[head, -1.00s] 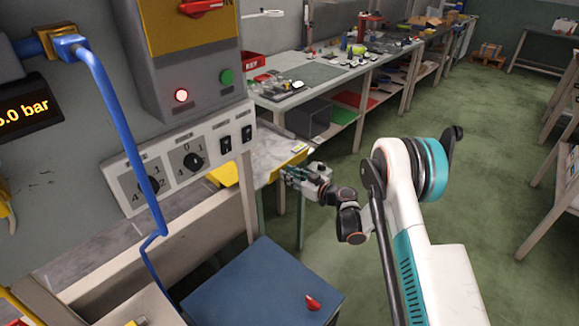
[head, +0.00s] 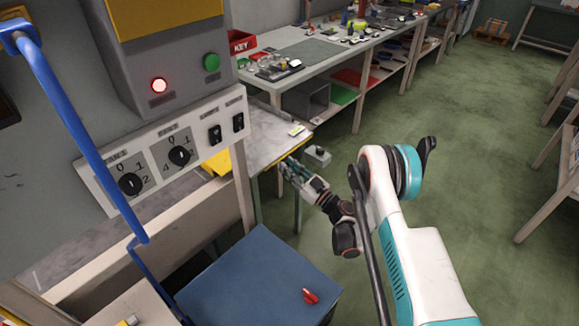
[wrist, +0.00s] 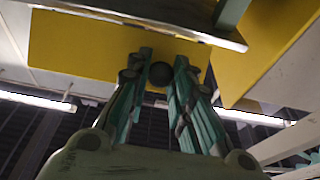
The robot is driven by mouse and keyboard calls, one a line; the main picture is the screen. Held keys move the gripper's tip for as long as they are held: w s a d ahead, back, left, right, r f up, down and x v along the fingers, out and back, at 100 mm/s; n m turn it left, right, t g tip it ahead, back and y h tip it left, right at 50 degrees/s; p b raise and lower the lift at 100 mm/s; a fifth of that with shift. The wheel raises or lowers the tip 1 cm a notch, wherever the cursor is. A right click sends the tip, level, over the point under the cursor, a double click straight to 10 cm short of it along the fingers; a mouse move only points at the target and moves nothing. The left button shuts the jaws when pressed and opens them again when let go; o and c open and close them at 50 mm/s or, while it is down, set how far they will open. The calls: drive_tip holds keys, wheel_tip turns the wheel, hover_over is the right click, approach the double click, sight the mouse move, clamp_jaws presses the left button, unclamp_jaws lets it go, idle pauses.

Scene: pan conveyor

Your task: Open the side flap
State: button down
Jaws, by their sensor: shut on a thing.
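The side flap seems to be the yellow panel (wrist: 75,45) in the wrist view, with a dark round knob (wrist: 160,74) on it. My gripper (wrist: 160,85) points at the panel, its two teal-and-grey fingers on either side of the knob and shut on it. In the head view my gripper (head: 290,170) is by the near right corner of a pale, yellow-edged worktop (head: 268,132). The knob is hidden there, and how far the flap stands open cannot be told.
A blue-topped surface (head: 250,280) bears a red object (head: 310,296). A small grey box (head: 317,156) shows beyond my gripper.

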drive_tip(key=shift+w, duration=0.15)
drive_tip(key=c, duration=1.4)
unclamp_jaws()
drive_tip(key=shift+r, duration=0.1)
wheel_tip(320, 180, up, 10)
drive_tip(key=shift+d, duration=0.1)
